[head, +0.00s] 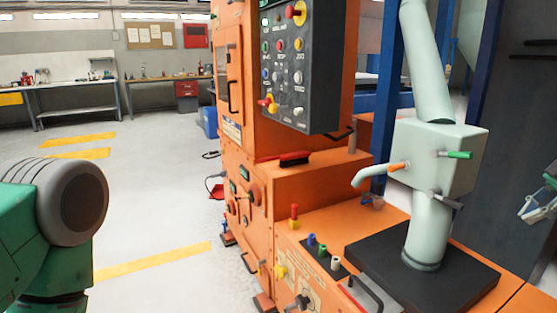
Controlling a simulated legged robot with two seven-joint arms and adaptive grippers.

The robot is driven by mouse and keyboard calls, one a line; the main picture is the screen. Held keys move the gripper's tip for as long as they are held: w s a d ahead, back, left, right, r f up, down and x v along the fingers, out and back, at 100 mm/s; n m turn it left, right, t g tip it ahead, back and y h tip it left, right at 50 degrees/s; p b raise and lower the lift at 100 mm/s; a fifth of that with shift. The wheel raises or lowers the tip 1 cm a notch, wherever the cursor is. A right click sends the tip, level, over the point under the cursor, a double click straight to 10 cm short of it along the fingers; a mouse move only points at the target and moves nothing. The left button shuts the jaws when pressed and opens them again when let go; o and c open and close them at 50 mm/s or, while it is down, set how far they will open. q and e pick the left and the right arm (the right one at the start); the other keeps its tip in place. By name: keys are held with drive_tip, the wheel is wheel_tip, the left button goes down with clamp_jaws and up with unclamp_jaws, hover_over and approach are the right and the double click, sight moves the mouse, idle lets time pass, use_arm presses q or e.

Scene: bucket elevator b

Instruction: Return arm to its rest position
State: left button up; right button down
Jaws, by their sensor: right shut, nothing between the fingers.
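My right gripper (540,206) shows at the right edge of the head view, partly cut off by the frame. It is shut with nothing between its fingers. It hangs in the air to the right of a pale green valve box (450,155), apart from it. The rest of the right arm is barely in view. A green link of my left arm with a grey round joint cap fills the lower left corner. My left gripper is not in view.
An orange machine (255,160) carries a dark button panel (300,70). The valve box stands on a pipe over a black plate (425,275), beside small coloured knobs. A red-handled brush (285,158) lies on a ledge. Open floor (150,195) and workbenches (75,97) lie left.

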drive_tip(key=w+a+f+m+h, duration=0.1)
drive_tip(key=w+a+f+m, duration=0.1)
drive_tip(key=a+f, duration=0.95)
drive_tip(key=s+a+f+m+g+h+p, duration=0.1)
drive_tip(key=s+a+f+m, duration=0.15)
drive_tip(key=a+f, duration=0.3)
drive_tip(key=s+a+f+m, duration=0.1)
drive_tip(key=s+a+f, duration=0.35)
drive_tip(key=a, duration=0.25)
drive_tip(key=s+a+f+m+h+p, duration=0.1)
drive_tip(key=s+a+f+m, duration=0.15)
drive_tip(key=s+f, duration=0.4)
drive_tip(key=s+a+f+m+h, duration=0.1)
drive_tip(key=s+a+f+m, duration=0.2)
drive_tip(key=s, duration=0.6)
drive_tip(key=s+d+m+h+p, duration=0.1)
drive_tip(key=s+d+m+h, duration=0.1)
drive_tip(key=s, duration=1.2)
drive_tip(key=shift+s+d+f+m+h, duration=0.35)
drive_tip(key=shift+d+m, duration=0.35)
drive_tip(key=shift+d, duration=0.4)
drive_tip(key=shift+w, duration=0.15)
